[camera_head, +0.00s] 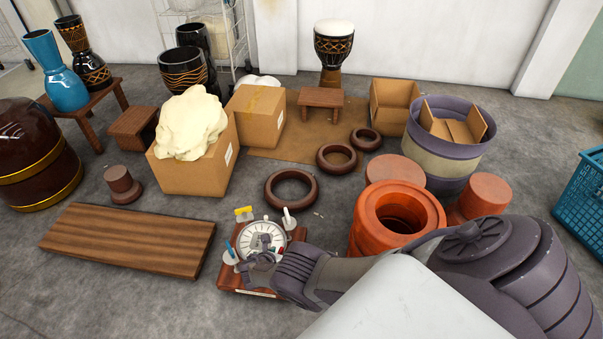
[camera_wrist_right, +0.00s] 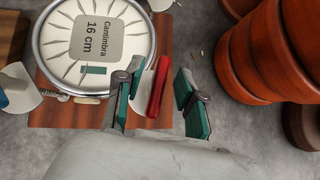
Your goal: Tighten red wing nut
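A small round drum (camera_head: 262,238) with a pale ribbed head lies on a reddish-brown board (camera_head: 299,236) on the floor. In the right wrist view the drum head (camera_wrist_right: 60,66) carries a label reading "Cantimbra 16 cm". The red wing nut (camera_wrist_right: 159,86) stands at the drum's right edge in that view. My right gripper (camera_wrist_right: 158,103) is open, with green-padded fingers on either side of the red wing nut; a gap shows on the right, and contact on the left is unclear. In the head view the right gripper (camera_head: 258,262) covers the drum's near side. My left gripper is not in view.
Yellow (camera_head: 243,213), white (camera_head: 288,218) and blue (camera_head: 229,249) wing nuts surround the drum. An orange clay pot (camera_head: 366,226) stands close on the right. A wooden plank (camera_head: 128,240) lies to the left, and a dark ring (camera_head: 268,190) lies behind.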

